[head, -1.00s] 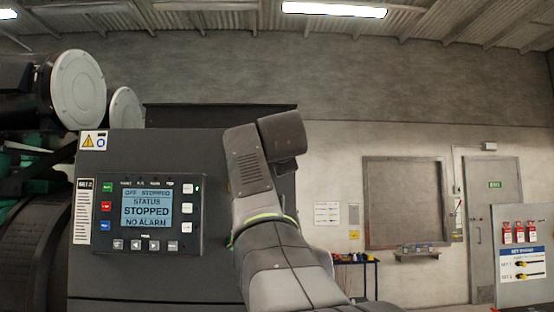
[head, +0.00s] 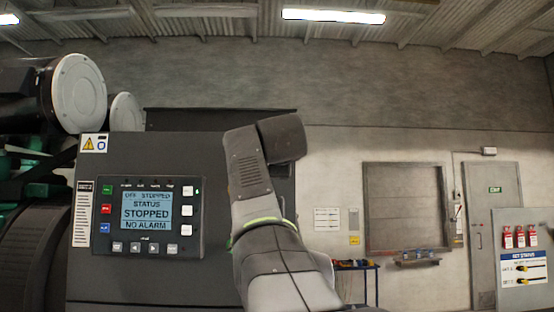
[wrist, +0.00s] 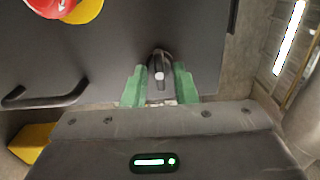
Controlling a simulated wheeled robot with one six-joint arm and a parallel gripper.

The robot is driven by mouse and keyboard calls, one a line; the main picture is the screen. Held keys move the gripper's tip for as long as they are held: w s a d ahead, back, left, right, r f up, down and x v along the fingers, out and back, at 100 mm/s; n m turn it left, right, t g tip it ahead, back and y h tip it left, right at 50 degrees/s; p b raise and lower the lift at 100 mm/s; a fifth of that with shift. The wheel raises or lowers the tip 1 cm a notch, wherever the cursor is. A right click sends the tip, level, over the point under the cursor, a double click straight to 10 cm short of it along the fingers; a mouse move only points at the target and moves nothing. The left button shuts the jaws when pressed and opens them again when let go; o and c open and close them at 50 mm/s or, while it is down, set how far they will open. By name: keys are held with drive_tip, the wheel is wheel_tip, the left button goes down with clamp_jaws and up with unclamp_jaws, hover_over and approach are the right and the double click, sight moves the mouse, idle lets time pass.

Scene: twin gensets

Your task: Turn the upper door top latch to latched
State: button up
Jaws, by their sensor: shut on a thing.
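The latch (wrist: 160,72) is a dark knob with a pale round end on the grey door panel (wrist: 120,60) in the wrist view. The green fingers of my gripper (wrist: 160,88) stand on either side of it and are shut on it. The latch's exact angle is hard to read here. In the head view my arm crosses the right part of the grey genset cabinet (head: 90,270), and my gripper and the latch are hidden.
A black bar handle (wrist: 45,98) and a red button on yellow (wrist: 65,8) are on the panel. The control screen (head: 146,211) reads stopped. A grey door (head: 494,215) and a key status board (head: 523,295) stand at right.

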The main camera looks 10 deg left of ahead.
drive_tip(key=o, duration=1)
drive_tip(key=shift+c, duration=0.2)
drive_tip(key=s+d+b, duration=0.2)
drive_tip(key=s+b, duration=0.1)
drive_tip(key=s, duration=1)
drive_tip(key=shift+s+d+b, duration=0.3)
drive_tip(key=shift+d+b, duration=0.1)
drive_tip(key=shift+w, duration=0.15)
drive_tip(key=w+a+p, duration=0.2)
drive_tip(key=w+p, duration=0.1)
drive_tip(key=w, duration=1)
drive_tip(key=shift+w+a+p, duration=0.2)
drive_tip(key=shift+a+p, duration=0.15)
drive_tip(key=shift+p, duration=0.05)
